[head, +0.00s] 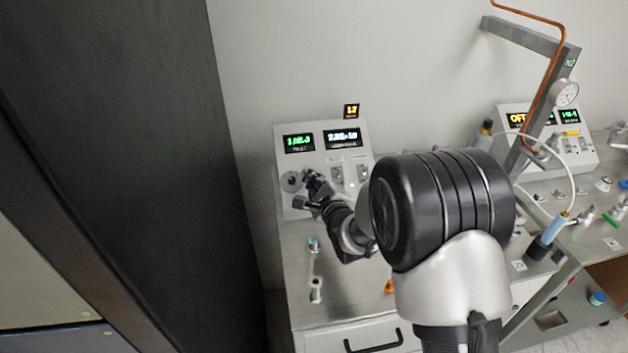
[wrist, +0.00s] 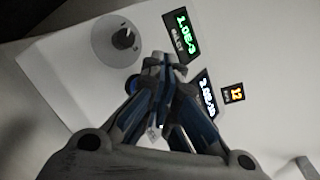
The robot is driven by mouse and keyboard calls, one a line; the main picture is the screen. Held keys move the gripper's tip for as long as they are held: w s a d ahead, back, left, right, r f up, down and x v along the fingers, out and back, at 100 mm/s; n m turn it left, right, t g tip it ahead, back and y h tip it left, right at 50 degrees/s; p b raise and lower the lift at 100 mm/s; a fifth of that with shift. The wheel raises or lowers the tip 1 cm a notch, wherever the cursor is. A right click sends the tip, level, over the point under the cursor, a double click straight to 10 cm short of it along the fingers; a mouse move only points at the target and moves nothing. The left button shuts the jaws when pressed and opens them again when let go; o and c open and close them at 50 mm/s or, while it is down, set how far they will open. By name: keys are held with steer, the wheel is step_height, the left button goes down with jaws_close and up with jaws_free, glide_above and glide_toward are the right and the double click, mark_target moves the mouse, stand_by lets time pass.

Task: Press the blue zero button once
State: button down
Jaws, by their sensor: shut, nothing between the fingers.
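The pale instrument panel (head: 283,168) stands at the back of the bench, with two lit displays. My gripper (head: 308,178) is shut and empty, its fingertips in front of the panel below the left display (head: 298,143). In the wrist view my gripper's fingertips (wrist: 160,62) meet between a round dark knob (wrist: 122,38) and the green-lit display (wrist: 181,36). Whether the fingertips touch the panel is unclear.
Small fittings, one blue-topped (head: 313,243), stand on the metal bench (head: 292,265). A dark tall cabinet (head: 190,170) is close on the left. A second panel (head: 548,135) and copper tube (head: 552,62) are at right.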

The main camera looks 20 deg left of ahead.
stand_by(0.8)
steer(key=shift+w+a+f+b, duration=0.15)
steer(key=shift+w+f+b, duration=0.1)
steer(key=shift+f+b, duration=0.2)
steer(key=shift+w+a+f+b, duration=0.1)
steer(key=shift+w+f+b, duration=0.15)
steer(key=shift+b, duration=0.15)
stand_by(0.5)
steer(key=shift+s+r, duration=0.1)
steer(key=shift+s+d+r+p, duration=0.3)
steer(key=shift+s+r, duration=0.1)
steer(key=shift+r, duration=0.15)
steer(key=shift+r, duration=0.1)
steer(key=shift+s+d+r+p, duration=0.25)
steer(key=shift+s+r+p, duration=0.15)
steer(key=shift+r, duration=0.25)
steer(key=shift+s+d+r+p, duration=0.3)
steer(key=shift+s+r, duration=0.15)
steer(key=shift+r, duration=0.2)
steer(key=shift+s+d+r+p, duration=0.2)
steer(key=shift+s+r+p, duration=0.2)
steer(key=shift+r, duration=0.25)
